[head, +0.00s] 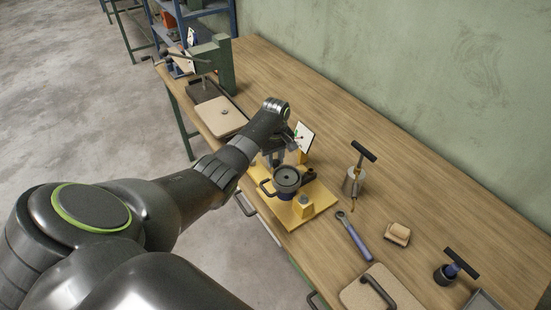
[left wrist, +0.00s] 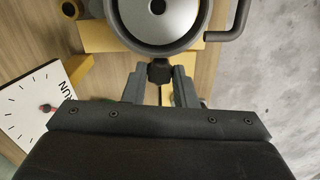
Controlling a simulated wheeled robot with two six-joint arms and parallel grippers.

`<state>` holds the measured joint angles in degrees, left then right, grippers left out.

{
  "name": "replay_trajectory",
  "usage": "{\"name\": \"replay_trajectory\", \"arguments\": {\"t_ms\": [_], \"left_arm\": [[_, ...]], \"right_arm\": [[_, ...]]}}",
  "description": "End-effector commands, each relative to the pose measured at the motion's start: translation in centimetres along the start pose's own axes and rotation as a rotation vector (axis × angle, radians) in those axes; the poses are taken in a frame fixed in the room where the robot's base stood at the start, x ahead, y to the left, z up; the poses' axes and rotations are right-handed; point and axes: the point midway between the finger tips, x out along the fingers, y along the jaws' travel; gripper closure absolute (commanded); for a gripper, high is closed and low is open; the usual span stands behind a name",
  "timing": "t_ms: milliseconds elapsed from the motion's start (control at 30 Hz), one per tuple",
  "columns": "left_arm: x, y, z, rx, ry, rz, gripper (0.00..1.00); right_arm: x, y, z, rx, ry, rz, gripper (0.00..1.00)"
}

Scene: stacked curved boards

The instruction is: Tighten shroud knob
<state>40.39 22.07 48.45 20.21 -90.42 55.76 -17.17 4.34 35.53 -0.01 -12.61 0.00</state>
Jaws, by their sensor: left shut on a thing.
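The shroud (head: 287,177) is a dark round housing with a curved handle, standing on a yellow base plate (head: 316,194) on the bench. In the left wrist view its round face (left wrist: 158,14), grey with a black centre, fills the top. A small black knob (left wrist: 160,72) sticks out below the ring. My left gripper (left wrist: 160,80) has its two grey fingers on either side of this knob and is shut on it. In the head view my left gripper (head: 274,157) is at the shroud's far side, partly hidden by the arm. My right gripper is not in view.
A white dial card (head: 304,137) stands just behind the gripper; it also shows in the left wrist view (left wrist: 38,108). A T-handled canister (head: 354,181), a blue-handled wrench (head: 354,237) and a brush (head: 397,234) lie to the right. Bench space toward the wall is clear.

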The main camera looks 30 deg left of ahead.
Motion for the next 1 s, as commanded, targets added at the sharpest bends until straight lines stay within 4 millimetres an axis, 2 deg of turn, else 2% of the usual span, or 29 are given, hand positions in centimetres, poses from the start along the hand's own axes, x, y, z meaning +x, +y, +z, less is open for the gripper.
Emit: {"name": "replay_trajectory", "arguments": {"t_ms": [367, 400, 533, 833, 1000], "left_arm": [[0.0, 0.0, -0.1, 0.023, 0.004, 0.0, 0.98], [0.0, 0.0, -0.1, 0.023, 0.004, 0.0, 0.7], [0.0, 0.0, -0.1, 0.022, 0.003, 0.0, 0.53], [-0.2, 0.1, -0.1, 0.022, 0.002, 0.0, 0.53], [-2.0, 0.6, -0.9, 0.025, 0.003, 0.003, 0.53]], "right_arm": [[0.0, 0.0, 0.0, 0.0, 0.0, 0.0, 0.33], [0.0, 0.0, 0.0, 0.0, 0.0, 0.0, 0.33], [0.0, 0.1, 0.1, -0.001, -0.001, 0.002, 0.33], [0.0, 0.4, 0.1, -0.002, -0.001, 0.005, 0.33], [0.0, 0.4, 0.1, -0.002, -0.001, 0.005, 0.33]]}}
